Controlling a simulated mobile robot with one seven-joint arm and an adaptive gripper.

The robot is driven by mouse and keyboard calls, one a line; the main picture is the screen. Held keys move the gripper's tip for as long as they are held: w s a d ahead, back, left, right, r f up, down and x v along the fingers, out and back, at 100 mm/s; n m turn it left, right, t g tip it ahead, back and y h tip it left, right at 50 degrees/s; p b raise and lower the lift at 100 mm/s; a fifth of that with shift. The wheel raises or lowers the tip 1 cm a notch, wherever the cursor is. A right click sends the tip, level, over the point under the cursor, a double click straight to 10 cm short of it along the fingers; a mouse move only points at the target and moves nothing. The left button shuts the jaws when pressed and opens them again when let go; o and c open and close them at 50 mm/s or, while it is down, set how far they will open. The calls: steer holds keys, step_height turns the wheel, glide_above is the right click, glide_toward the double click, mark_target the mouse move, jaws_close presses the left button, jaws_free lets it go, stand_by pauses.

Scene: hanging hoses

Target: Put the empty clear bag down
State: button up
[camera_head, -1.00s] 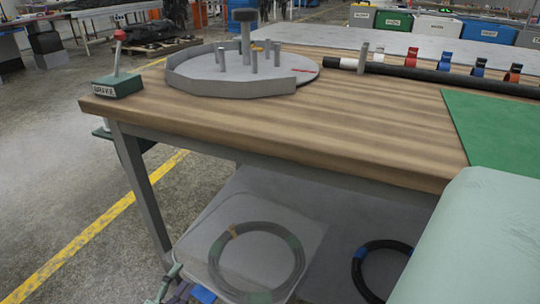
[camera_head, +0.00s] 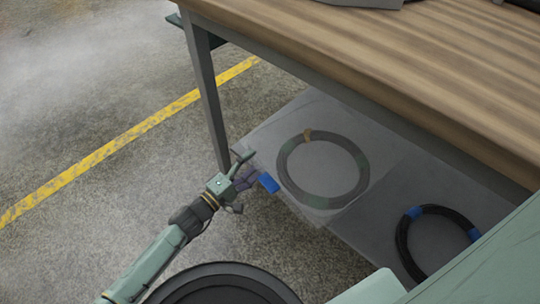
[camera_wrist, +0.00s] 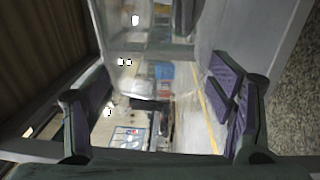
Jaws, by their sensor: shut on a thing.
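The clear bag (camera_head: 345,205) is see-through and faint at the lower shelf in the head view. A dark hose coil with an orange band (camera_head: 322,170) shows hazily through it; I cannot tell whether the bag lies on it or hangs in front. My gripper (camera_head: 248,172) is at the bag's left side, by the shelf's left end, with a blue piece (camera_head: 268,182) at its fingers. In the wrist view the bag (camera_wrist: 150,55) stretches out ahead between the two purple-padded fingers, and my gripper (camera_wrist: 160,105) is shut on it. The pinched edge is hard to make out.
A second black coil with blue bands (camera_head: 402,245) lies farther right on the grey lower shelf (camera_head: 375,215). The wooden tabletop (camera_head: 390,70) overhangs the shelf, and a table leg (camera_head: 207,100) stands behind my gripper. The floor to the left is clear, with a yellow line (camera_head: 130,140).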

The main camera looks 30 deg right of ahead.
step_height(320, 180, down, 9)
steer(key=b, duration=0.2)
steer(key=shift+b, duration=0.4)
steer(key=o, duration=1.4)
steer(key=shift+o, duration=0.2)
